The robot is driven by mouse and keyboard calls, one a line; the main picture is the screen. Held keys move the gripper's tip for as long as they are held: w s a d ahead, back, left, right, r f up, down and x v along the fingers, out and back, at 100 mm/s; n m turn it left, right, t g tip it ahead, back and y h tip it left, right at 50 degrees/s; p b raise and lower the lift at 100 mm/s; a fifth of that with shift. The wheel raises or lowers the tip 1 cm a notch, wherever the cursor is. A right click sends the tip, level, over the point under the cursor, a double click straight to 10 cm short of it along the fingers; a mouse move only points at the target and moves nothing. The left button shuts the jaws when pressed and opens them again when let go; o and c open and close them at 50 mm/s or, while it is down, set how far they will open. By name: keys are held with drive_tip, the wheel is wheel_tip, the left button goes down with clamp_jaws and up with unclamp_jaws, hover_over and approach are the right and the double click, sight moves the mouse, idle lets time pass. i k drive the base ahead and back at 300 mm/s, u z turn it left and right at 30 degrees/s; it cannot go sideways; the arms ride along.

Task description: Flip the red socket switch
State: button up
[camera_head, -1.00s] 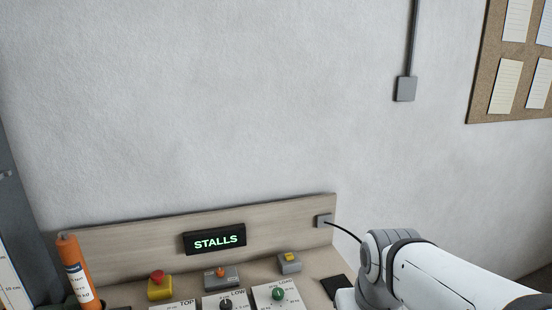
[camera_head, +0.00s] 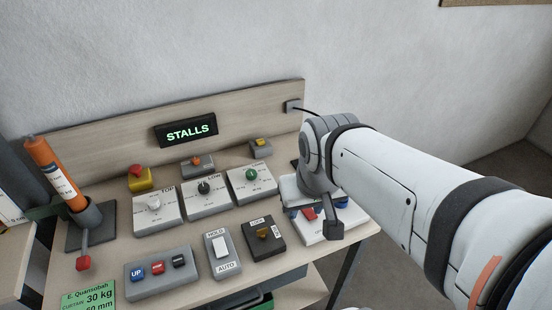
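A red switch (camera_head: 310,213) sits on a pale, low box (camera_head: 309,230) at the right end of the bench. The box looks like the socket unit, but its label is too small to read. My arm comes in from the right, and its wrist hangs over the box. My gripper (camera_head: 335,230) is the dark grey end just right of the red switch, pointing down. It covers part of the box. I cannot tell whether it touches the box or whether its fingers are open. Which way the red switch is tilted is not clear.
Three dial boxes (camera_head: 203,189) stand left of the socket unit. In front are a button box (camera_head: 160,270), a HOLD/AUTO switch (camera_head: 221,250) and a dark key box (camera_head: 263,237). A sign reading STALLS (camera_head: 186,131) is on the backboard (camera_head: 80,141). A lever (camera_head: 84,238) stands at left.

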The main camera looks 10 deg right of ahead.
sight(309, 214)
drive_tip(key=u, duration=0.6)
drive_tip(key=k, duration=1.35)
drive_tip(key=z, duration=0.8)
drive_tip(key=i, duration=1)
